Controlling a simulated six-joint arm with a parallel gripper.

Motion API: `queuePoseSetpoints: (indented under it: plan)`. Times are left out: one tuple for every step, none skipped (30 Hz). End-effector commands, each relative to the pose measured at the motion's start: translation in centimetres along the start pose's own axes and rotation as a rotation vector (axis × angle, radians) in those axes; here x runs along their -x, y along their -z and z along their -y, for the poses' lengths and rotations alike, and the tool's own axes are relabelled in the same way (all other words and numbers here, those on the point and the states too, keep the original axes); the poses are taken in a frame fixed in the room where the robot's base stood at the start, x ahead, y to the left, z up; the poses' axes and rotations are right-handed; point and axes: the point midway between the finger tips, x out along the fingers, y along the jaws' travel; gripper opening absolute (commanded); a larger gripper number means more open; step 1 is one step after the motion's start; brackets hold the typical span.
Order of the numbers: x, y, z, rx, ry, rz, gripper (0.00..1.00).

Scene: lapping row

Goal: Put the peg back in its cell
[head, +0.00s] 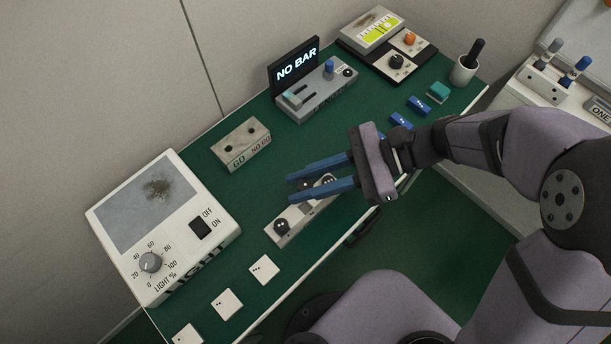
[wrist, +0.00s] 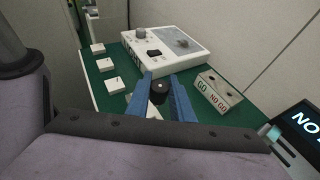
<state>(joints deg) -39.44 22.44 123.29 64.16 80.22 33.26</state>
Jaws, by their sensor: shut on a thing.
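My gripper (head: 322,177) reaches in from the right over the green bench, its two blue fingers pointing left. The fingers are shut on a dark peg (wrist: 159,92), whose round black top shows between them in the wrist view. Its lower part is hidden. I cannot tell which cell is empty, or whether the peg touches the rack.
A GO / NO GO block (head: 241,146) with two holes stands behind the rack. A light box (head: 170,225) is at the left, with white tiles (head: 264,270) in front. A NO BAR gauge (head: 318,95) is at the back; small blue blocks (head: 418,105) lie to the right.

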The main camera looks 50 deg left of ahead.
Motion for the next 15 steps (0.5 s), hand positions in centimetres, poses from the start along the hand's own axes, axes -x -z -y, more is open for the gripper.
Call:
queuePoseSetpoints:
  plan:
    - [0.1, -0.2, 0.0, -0.002, 0.0, 0.001, 0.0]
    - [0.1, -0.2, 0.0, -0.003, 0.0, 0.001, 0.0]
    - [0.1, -0.1, 0.0, -0.004, 0.0, 0.001, 0.0]
    - [-0.1, 0.3, 0.0, -0.003, 0.0, 0.001, 0.0]
    - [-0.2, 0.6, 0.0, -0.003, 0.0, 0.001, 0.0]
    - [-0.3, 0.8, 0.0, -0.003, 0.0, 0.001, 0.0]
    - [-0.4, 1.0, 0.0, -0.002, 0.0, 0.001, 0.0]
    - [-0.5, 1.2, 0.0, -0.002, 0.0, 0.001, 0.0]
    - [-0.6, 1.5, 0.0, -0.002, 0.0, 0.001, 0.0]
    - [-0.7, 1.8, 0.0, -0.002, 0.0, 0.001, 0.0]
    - [-0.8, 2.0, 0.0, -0.002, 0.0, 0.0, 0.0]
    - [-0.9, 2.3, 0.0, -0.002, 0.0, 0.0, 0.0]
    - [-1.0, 2.5, 0.0, -0.003, 0.0, 0.0, 0.0]
    - [-1.1, 2.8, 0.0, -0.003, 0.0, 0.0, 0.0]
    - [-1.3, 3.1, 0.0, -0.003, 0.0, 0.0, 0.0]
